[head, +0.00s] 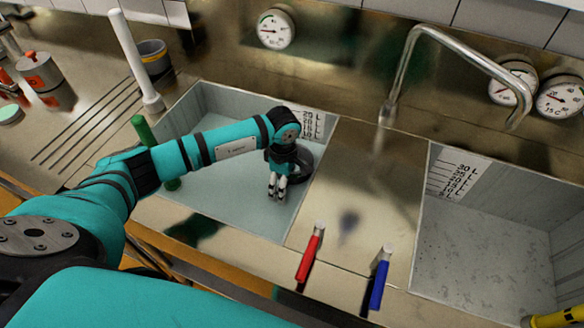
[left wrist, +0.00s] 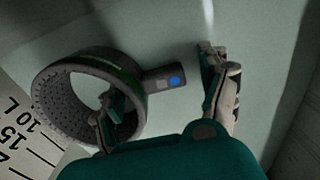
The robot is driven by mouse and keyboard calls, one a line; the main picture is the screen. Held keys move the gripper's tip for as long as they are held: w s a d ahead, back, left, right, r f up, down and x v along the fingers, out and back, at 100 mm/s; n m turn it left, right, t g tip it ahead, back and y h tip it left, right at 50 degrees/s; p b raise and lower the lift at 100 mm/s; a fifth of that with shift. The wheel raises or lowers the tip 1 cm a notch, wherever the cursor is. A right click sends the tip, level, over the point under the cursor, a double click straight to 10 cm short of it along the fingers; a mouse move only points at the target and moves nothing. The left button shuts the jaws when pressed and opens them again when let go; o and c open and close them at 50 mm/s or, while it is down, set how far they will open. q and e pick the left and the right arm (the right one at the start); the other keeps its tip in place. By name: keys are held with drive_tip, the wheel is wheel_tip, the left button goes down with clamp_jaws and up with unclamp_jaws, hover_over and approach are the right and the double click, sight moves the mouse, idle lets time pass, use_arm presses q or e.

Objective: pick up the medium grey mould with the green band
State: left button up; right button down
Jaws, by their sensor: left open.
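The grey mould (left wrist: 72,72) is a round, perforated ring with a green band (left wrist: 110,68) and a short tab (left wrist: 163,80) bearing a blue dot. In the head view its dark ring (head: 304,164) is partly hidden behind my left gripper (head: 277,188), near the right wall of the left basin. My left gripper is open in the left wrist view (left wrist: 162,78). One finger appears over or inside the ring's opening, the other is beyond the tab. I cannot tell whether either finger touches the mould. My right gripper is not in view.
The left basin (head: 225,105) has a volume scale on its wall. A metal divider (head: 365,180) separates it from the empty right basin (head: 480,240). Red (head: 310,252) and blue (head: 380,277) handles stand at the front edge. A tap (head: 400,75) rises behind; a green-handled tool (head: 143,130) stands left.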

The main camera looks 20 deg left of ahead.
use_arm(q)
drive_tip(key=c, duration=1.4)
